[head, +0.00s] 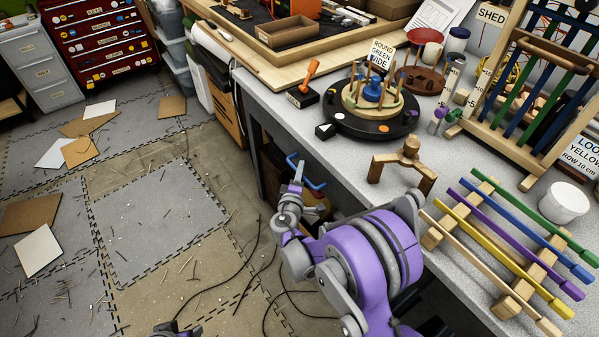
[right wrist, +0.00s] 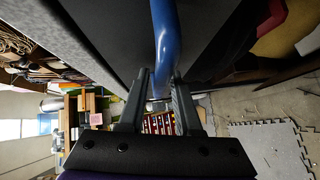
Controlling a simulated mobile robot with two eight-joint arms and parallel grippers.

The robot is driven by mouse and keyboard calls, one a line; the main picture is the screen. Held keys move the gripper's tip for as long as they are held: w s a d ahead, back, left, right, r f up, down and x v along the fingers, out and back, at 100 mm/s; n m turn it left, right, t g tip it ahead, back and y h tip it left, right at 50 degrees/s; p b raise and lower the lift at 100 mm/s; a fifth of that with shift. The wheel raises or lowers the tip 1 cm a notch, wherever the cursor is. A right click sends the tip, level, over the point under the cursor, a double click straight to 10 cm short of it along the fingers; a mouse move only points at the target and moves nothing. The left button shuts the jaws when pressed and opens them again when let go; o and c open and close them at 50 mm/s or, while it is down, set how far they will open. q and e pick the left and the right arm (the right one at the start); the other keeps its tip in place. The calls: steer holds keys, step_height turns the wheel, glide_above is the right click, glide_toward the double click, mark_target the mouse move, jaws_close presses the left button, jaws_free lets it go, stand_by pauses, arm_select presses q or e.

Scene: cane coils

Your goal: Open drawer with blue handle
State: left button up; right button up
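The blue handle (head: 316,186) is on the dark front below the near-left edge of the workbench. In the right wrist view the blue handle (right wrist: 165,45) runs down between the two fingers of my right gripper (right wrist: 160,100). The fingers stand apart on either side of it, and a gap shows on the left side. I cannot tell whether the right finger touches it. In the head view my right gripper (head: 298,172) is at the handle and hides part of it. The dark drawer front (right wrist: 110,35) shows beside the handle.
The workbench (head: 345,150) carries a black turntable with pegs (head: 370,120), a wooden stand (head: 403,170) and a rack of coloured sticks (head: 500,245). The floor (head: 150,210) to the left has mats, loose sheets, scraps and black cables. A red drawer cabinet (head: 105,40) stands far back.

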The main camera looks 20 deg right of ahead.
jaws_close()
stand_by(1.1)
